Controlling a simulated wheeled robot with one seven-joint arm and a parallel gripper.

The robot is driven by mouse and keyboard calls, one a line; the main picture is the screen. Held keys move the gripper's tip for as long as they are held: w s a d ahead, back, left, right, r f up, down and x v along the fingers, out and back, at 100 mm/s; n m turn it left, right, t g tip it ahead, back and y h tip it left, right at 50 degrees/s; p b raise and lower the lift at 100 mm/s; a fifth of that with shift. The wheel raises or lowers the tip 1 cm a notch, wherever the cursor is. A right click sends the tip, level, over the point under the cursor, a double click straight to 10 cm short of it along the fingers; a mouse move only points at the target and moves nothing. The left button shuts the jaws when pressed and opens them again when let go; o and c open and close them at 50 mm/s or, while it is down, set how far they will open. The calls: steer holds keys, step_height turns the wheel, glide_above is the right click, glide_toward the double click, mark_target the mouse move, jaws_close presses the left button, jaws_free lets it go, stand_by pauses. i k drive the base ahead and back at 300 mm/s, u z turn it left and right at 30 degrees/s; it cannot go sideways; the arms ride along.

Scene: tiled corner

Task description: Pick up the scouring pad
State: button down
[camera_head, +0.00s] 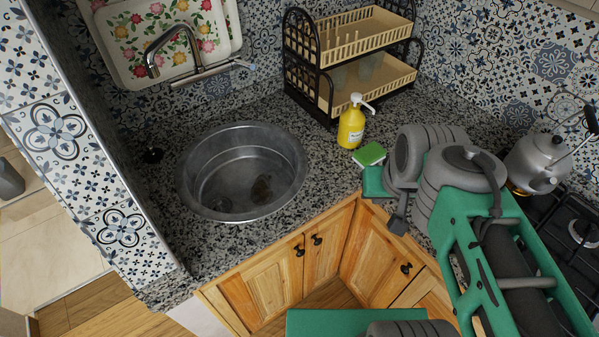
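The scouring pad (369,154) is a small block with a bright green top and a pale edge. It lies on the speckled granite counter, right of the sink and just in front of the yellow soap bottle. My gripper (388,200) is at the end of my green and grey arm, just below the pad in the picture. A teal part and a dark grey part of it show over the counter's front edge. The pad looks separate from it. The fingertips are too small and partly hidden, so I cannot tell their opening.
A yellow soap bottle (351,127) with a white pump stands close behind the pad. A round metal sink (238,211) is at left, with a tap (156,62) behind. A dish rack (328,84) stands at the back. A kettle (536,160) sits on the stove at right.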

mark_target(372, 152)
steer(key=u, duration=0.45)
steer(key=k, duration=1.2)
steer(key=u, duration=0.9)
steer(key=i, duration=1.35)
steer(key=u, duration=0.15)
